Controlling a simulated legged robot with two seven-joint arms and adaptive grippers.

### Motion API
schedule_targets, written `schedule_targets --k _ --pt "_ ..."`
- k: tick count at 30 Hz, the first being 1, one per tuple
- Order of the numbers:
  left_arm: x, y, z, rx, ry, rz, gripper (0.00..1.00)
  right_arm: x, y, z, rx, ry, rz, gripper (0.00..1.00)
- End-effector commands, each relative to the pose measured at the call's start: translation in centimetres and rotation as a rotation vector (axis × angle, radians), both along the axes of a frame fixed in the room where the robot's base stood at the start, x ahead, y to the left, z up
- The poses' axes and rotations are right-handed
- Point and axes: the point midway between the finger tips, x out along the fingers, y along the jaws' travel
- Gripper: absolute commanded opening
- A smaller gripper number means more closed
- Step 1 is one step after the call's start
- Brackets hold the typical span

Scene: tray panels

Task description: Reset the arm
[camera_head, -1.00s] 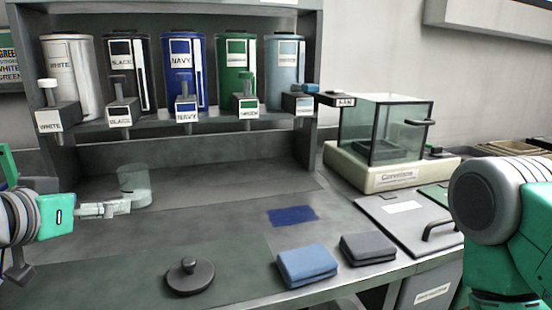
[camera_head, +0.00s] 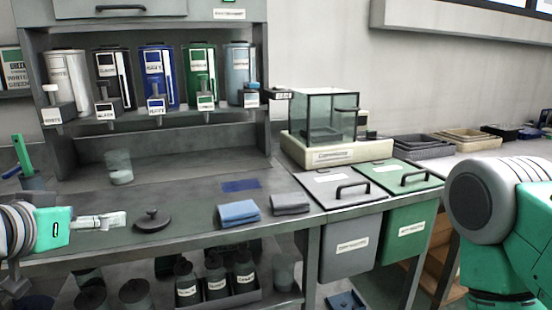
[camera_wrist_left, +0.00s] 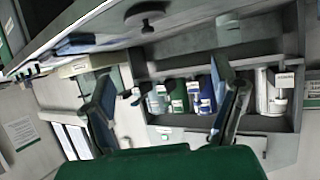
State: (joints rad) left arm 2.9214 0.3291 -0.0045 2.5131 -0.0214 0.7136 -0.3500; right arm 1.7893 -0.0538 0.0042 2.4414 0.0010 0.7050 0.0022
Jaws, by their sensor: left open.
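My left gripper (camera_head: 112,221) comes in from the left in the head view, over the front left of the grey counter. It is open and empty. A clear beaker (camera_head: 119,168) stands on the counter beyond it, apart from the fingers. A dark round lid-like disc with a knob (camera_head: 152,220) lies to the right of its fingertips. In the left wrist view the two fingers (camera_wrist_left: 168,105) stand apart with nothing between them. My right arm shows at the right edge of the head view, but its gripper is out of view.
A shelf holds several labelled canisters (camera_head: 158,76). A glass-cased balance (camera_head: 325,121) stands at the back. Blue (camera_head: 238,213) and grey (camera_head: 290,204) folded cloths lie near the front edge. Grey (camera_head: 343,187) and green (camera_head: 401,177) lidded bins are at the right. Bottles (camera_head: 215,275) stand below the counter.

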Motion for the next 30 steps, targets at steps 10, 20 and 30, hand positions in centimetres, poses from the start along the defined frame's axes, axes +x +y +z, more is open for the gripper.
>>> schedule_targets --k 10,20,30 --pt "-1.1 0.5 -7.3 0.002 0.173 0.018 0.8 0.1 0.1 0.6 0.001 -0.001 0.002 0.84" --pt "-6.0 -1.0 -19.4 0.04 0.486 0.038 0.8 0.0 0.0 1.6 0.0 -0.001 0.001 0.84" --pt "-20.9 -1.4 -34.4 0.065 0.947 0.054 0.8 0.0 0.0 3.0 0.0 -0.001 0.001 0.84"
